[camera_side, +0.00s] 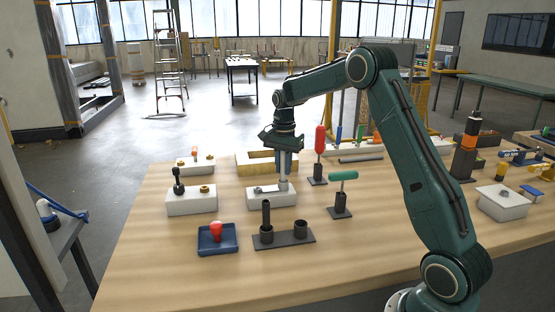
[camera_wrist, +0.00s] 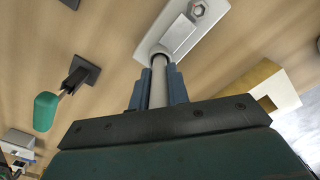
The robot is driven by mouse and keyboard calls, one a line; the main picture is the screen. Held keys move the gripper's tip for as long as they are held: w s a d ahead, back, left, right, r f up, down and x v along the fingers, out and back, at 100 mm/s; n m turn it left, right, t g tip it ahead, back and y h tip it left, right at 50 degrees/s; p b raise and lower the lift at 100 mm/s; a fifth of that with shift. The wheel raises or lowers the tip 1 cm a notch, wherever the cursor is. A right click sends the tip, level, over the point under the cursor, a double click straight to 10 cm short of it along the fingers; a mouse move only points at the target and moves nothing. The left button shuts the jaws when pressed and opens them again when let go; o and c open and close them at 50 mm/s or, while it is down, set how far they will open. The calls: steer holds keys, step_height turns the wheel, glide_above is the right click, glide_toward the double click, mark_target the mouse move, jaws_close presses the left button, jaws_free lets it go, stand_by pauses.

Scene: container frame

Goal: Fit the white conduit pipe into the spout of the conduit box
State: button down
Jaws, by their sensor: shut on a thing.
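My gripper (camera_wrist: 162,88) points down and is shut on the white conduit pipe (camera_wrist: 158,86), which looks pale grey and stands about upright between the blue-grey fingers. In the side view the gripper (camera_side: 284,163) is above a low white box with a grey top plate (camera_side: 260,199), probably the conduit box. The pipe's lower part (camera_side: 283,184) comes down at the right end of this plate. In the wrist view the plate (camera_wrist: 180,36) has a hex nut at its far end, and the pipe meets its near end. I cannot tell whether the pipe is inside the spout or only touching.
A green-handled tool (camera_side: 341,190) and a red-handled tool (camera_side: 320,150) stand close to the right. A yellow-and-white block (camera_side: 250,163) is behind. A black stand with posts (camera_side: 284,240) and a blue tray (camera_side: 203,246) are in front.

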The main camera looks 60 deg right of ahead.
steer(key=shift+f, duration=0.85)
stand_by(1.1)
steer(key=c, duration=1.3)
jaws_free()
steer(key=shift+o, duration=0.2)
steer(key=shift+r, duration=0.2)
step_height(320, 180, up, 14)
steer(key=shift+f, duration=0.25)
step_height(320, 180, up, 6)
stand_by(0.5)
